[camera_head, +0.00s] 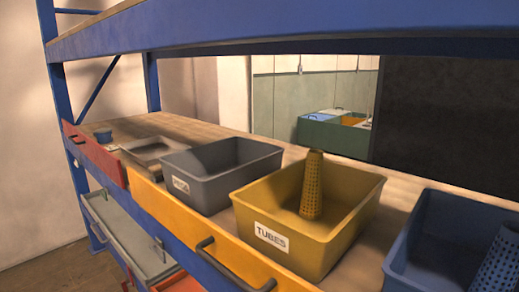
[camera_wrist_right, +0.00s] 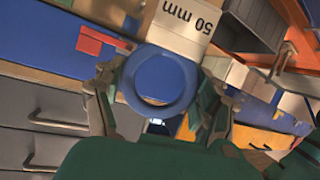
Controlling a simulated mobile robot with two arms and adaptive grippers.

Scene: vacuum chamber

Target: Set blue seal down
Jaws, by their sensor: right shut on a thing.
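The blue seal (camera_wrist_right: 158,57) is a thick blue ring in the right wrist view, seen nearly face-on with its round opening towards the camera. My right gripper (camera_wrist_right: 160,80) is shut on it, with one finger at each side of the ring. What lies directly beneath the seal is mostly hidden by the ring and by my gripper. The head view shows neither gripper. My left gripper is in no view.
In the head view, a shelf holds a small blue round item (camera_head: 103,136), a shallow grey tray (camera_head: 150,148), a grey bin (camera_head: 208,190), a yellow TUBES bin (camera_head: 325,252) with a perforated tube (camera_head: 311,190), and a blue bin (camera_head: 425,235). A "50 mm" label (camera_wrist_right: 190,17) shows upside down beside the seal.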

